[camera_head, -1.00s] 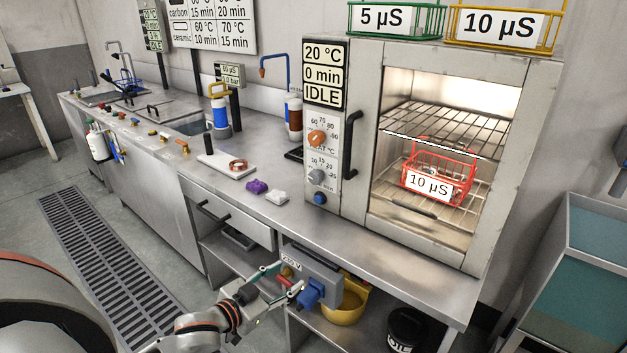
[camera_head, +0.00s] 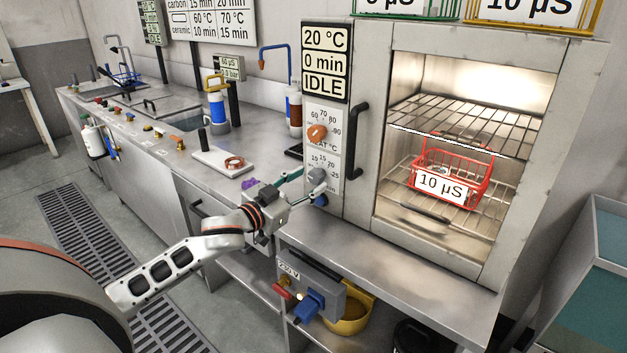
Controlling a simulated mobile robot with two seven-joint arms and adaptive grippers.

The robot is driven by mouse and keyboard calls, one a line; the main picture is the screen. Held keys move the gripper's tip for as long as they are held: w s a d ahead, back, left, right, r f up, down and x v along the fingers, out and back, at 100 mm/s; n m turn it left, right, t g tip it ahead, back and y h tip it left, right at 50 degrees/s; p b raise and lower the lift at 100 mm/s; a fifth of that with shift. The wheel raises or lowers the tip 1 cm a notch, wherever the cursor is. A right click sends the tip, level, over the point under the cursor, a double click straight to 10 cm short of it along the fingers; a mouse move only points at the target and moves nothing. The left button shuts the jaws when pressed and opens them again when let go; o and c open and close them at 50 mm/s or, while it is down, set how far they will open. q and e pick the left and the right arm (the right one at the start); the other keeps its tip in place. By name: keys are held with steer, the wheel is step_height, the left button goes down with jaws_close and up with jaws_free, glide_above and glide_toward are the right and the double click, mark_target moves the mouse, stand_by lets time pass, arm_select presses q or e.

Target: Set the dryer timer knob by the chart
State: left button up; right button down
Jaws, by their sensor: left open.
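The dryer (camera_head: 375,205) stands on the bench with its door shut. Its display (camera_head: 325,62) reads 20 °C, 0 min, IDLE. The orange temperature knob (camera_head: 317,133) sits above the grey timer knob (camera_head: 317,175), whose scale shows 10, 15, 20 and 25. My left gripper (camera_head: 304,183) is open, with its fingertips at the timer knob; I cannot tell whether they touch it. A blue button (camera_head: 320,200) is partly hidden below. The chart (camera_head: 222,18) on the wall is cut off at the top; it lists carbon and ceramic rows with temperatures and minutes. My right gripper is not in view.
Inside the dryer a red basket (camera_head: 449,183) labelled 10 µS sits on the lower rack. A grey 230 V box (camera_head: 318,290) with a blue plug is under the bench edge.

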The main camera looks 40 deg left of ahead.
arm_select(q)
steer(key=shift+w+d, duration=0.1)
steer(key=shift+w, duration=1.15)
